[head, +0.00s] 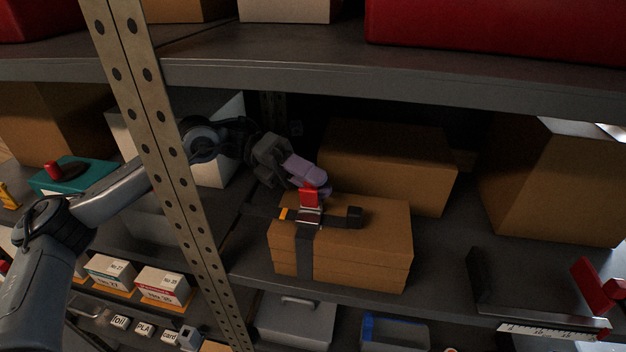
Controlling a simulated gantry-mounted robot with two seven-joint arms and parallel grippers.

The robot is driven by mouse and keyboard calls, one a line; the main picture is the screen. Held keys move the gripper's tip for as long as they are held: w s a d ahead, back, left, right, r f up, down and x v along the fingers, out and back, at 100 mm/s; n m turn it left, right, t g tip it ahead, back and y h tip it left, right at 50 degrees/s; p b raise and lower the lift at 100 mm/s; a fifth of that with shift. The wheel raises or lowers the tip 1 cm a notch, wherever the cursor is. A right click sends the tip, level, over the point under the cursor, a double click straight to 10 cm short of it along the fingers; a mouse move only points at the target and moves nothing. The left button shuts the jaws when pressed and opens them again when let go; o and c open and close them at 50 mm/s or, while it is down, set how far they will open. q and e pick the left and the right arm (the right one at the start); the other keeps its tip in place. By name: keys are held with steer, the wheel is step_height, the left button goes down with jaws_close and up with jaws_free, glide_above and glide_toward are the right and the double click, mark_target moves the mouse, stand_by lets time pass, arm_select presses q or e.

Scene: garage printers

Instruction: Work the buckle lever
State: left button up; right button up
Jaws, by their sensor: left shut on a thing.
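A buckle (308,216) with a raised red lever (308,196) sits on a dark strap (306,255) that runs over the top and down the front of a cardboard box (360,245) on the middle shelf. My left gripper (309,184) reaches in from the left behind the upright post and is shut on the red lever at its upper end. The fingertips partly hide the lever's top. The strap's loose end lies on the box top, to the right of the buckle. My right gripper is not in view.
A perforated metal post (163,150) crosses in front of my left arm. The upper shelf (300,68) hangs above. Other cardboard boxes stand behind (385,165) and to the right (555,185). Small cartons (163,286) and bins fill the lower shelf.

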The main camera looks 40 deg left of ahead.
arm_select(q)
steer(key=o, duration=0.9)
steer(key=shift+o, duration=0.2)
steer(key=a+b, duration=0.1)
steer(key=a, duration=0.4)
steer(key=shift+s+a+r, duration=0.1)
steer(key=shift+a+r, duration=0.05)
steer(key=shift+a, duration=0.05)
steer(key=shift+s+a, duration=0.1)
steer(key=shift+a, duration=1)
